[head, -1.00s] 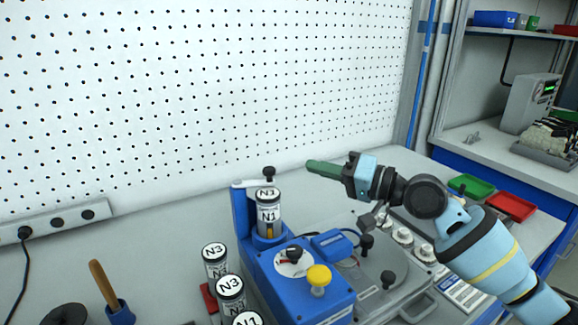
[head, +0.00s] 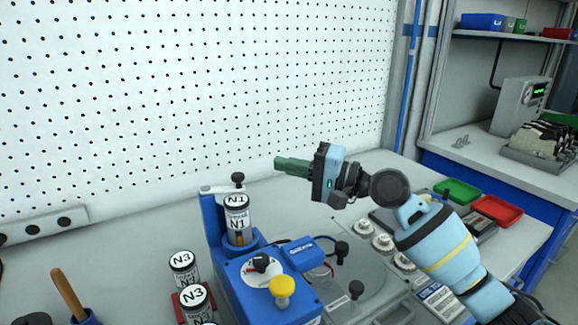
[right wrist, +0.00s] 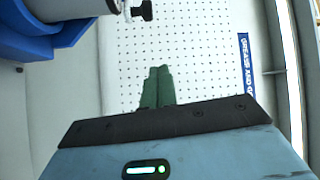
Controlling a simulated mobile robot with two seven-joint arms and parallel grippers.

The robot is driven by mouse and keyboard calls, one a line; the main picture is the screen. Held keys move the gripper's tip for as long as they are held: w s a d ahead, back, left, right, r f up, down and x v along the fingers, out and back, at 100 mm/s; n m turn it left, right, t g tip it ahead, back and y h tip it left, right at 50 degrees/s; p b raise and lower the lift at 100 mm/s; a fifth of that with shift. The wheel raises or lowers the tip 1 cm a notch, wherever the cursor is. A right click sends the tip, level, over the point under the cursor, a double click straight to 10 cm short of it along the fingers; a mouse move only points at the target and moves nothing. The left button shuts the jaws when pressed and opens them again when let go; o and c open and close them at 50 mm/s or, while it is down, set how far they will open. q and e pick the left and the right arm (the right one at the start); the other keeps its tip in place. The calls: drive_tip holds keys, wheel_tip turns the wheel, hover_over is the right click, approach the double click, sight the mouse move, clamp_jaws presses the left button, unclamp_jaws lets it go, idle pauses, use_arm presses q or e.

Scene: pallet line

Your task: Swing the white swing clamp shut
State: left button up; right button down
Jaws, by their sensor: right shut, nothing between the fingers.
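The white swing clamp (head: 220,188) is a short arm on top of the blue post of the blue fixture (head: 262,270). Its black knob (head: 238,178) stands just behind the top of the N1 canister (head: 237,220). The knob also shows at the top of the right wrist view (right wrist: 142,10). My right gripper (head: 278,163) is shut and empty, with green fingers pointing left. It hovers to the right of the knob, a little higher in the picture and apart from it. My left gripper is out of view.
A yellow knob (head: 282,287) and a black knob (head: 261,262) stand on the fixture. N3 canisters (head: 184,267) stand at its left. Green (head: 457,191) and red (head: 497,209) trays lie right. A white pegboard (head: 190,90) closes off the back.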

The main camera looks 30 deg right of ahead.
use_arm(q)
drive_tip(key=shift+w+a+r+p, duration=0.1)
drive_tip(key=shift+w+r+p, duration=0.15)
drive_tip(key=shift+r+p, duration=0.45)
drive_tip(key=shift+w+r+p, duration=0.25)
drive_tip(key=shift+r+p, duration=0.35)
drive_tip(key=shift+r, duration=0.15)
use_arm(e)
drive_tip(key=w+a, duration=0.2)
drive_tip(key=a, duration=0.4)
drive_tip(key=shift+a+f, duration=0.15)
drive_tip(key=shift+a, duration=0.25)
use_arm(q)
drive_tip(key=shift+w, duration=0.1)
use_arm(e)
drive_tip(key=shift+d, duration=0.1)
